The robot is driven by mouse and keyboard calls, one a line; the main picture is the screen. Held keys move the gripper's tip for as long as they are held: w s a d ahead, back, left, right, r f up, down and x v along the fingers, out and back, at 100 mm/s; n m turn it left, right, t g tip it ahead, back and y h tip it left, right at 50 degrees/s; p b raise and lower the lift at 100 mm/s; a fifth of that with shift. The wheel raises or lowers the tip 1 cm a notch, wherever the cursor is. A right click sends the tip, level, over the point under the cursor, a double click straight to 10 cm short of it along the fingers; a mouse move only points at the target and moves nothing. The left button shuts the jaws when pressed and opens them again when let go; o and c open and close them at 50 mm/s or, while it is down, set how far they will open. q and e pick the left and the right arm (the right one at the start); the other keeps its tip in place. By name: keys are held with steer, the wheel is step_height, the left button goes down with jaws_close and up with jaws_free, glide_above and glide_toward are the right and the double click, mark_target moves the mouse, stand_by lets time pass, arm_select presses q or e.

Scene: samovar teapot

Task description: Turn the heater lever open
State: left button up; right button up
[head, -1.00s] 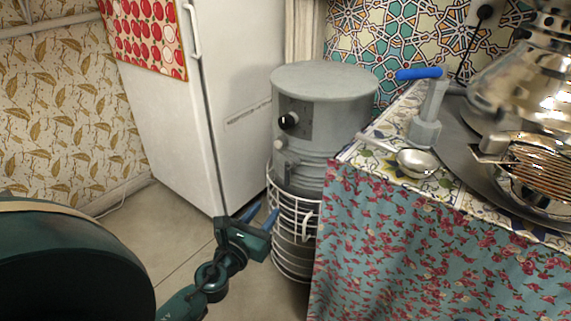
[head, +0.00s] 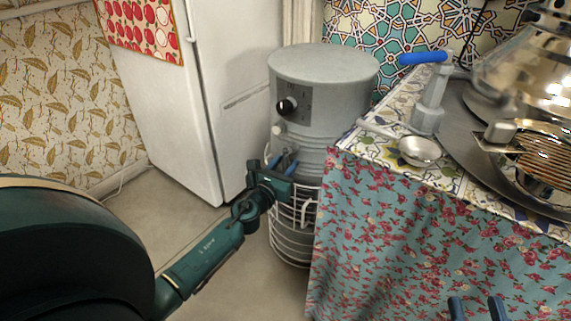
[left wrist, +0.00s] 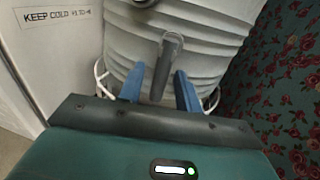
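The heater (head: 322,75) is a grey ribbed cylinder with a black knob (head: 287,105) on a dark panel. A grey lever (left wrist: 170,52) hangs from its front in the left wrist view; its pale rounded end (head: 278,129) seems to show below the knob in the head view. My left gripper (head: 284,161) is close to the heater's front. In the left wrist view its blue fingers (left wrist: 160,84) are open, one on each side of the lever's lower end, with gaps visible. My right gripper (head: 477,306) shows only its two blue fingertips, apart, at the bottom edge.
The heater stands in a white wire rack (head: 290,243) between a white fridge (head: 165,90) and a cloth-covered table (head: 420,245).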

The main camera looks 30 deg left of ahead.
arm_select(q)
steer(key=shift+w, duration=0.45)
jaws_close()
